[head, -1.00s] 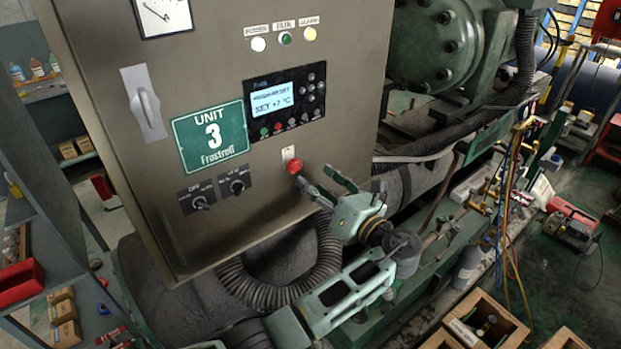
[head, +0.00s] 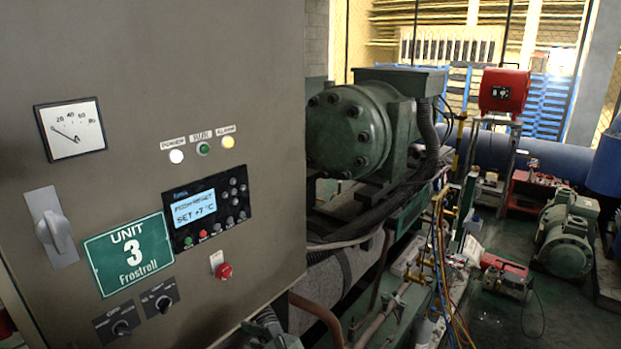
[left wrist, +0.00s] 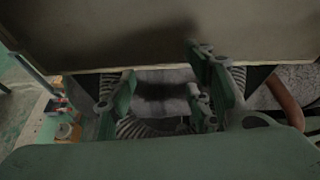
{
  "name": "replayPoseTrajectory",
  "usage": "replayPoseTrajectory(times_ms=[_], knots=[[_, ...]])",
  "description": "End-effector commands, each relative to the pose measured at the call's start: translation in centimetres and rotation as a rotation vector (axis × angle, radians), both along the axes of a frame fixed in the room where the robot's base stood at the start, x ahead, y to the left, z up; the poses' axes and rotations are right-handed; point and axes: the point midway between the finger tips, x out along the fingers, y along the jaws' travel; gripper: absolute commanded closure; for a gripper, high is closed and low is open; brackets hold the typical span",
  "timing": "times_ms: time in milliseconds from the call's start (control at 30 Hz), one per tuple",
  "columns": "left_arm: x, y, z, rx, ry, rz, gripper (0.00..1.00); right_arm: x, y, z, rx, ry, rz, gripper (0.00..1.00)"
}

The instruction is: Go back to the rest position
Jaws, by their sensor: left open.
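My left gripper (left wrist: 162,88) is open in the left wrist view, its two green fingers apart with nothing between them. It hangs just below the lower edge of the grey-brown control cabinet (left wrist: 150,35), with a grey ribbed hose (left wrist: 132,128) beyond the fingers. In the head view only a small part of my left arm shows at the bottom edge, below the cabinet (head: 240,80). The cabinet's red push button (head: 224,271) is clear of the gripper. The lit display (head: 194,207) reads "SET +7 °C". My right gripper is out of view.
The green compressor (head: 350,130) stands right of the cabinet, with coloured hoses (head: 440,250) hanging beside it. A red device (head: 505,275) and a green motor (head: 567,235) rest on the floor at right. Open floor shows around them.

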Motion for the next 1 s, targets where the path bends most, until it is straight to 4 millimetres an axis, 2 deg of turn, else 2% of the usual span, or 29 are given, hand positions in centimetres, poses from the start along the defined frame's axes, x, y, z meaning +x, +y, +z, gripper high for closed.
replayPoseTrajectory(times_ms=[33, 100, 200, 300, 367, 500, 600, 1000], knots=[[-2.4, 1.0, -3.1, -0.151, -0.021, 0.059, 0.53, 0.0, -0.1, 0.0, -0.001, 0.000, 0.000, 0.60], [-5.3, 1.9, -6.5, -0.366, -0.071, 0.163, 0.53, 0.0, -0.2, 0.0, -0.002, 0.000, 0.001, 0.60], [-9.9, 3.0, -10.2, -0.645, -0.151, 0.346, 0.53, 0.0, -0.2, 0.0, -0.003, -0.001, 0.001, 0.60], [-14.5, 3.9, -12.6, -0.890, -0.239, 0.558, 0.53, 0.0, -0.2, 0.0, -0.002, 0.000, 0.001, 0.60], [-17.1, 4.3, -13.4, -1.022, -0.294, 0.693, 0.53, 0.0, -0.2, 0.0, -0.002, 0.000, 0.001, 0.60], [-21.9, 4.8, -13.6, -1.242, -0.405, 0.959, 0.53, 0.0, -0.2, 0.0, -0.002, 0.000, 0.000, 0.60], [-24.2, 5.0, -13.2, -1.339, -0.462, 1.100, 0.53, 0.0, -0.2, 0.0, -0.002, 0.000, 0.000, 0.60], [-30.2, 5.1, -10.2, -1.564, -0.611, 1.499, 0.53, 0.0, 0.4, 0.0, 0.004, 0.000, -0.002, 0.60]])
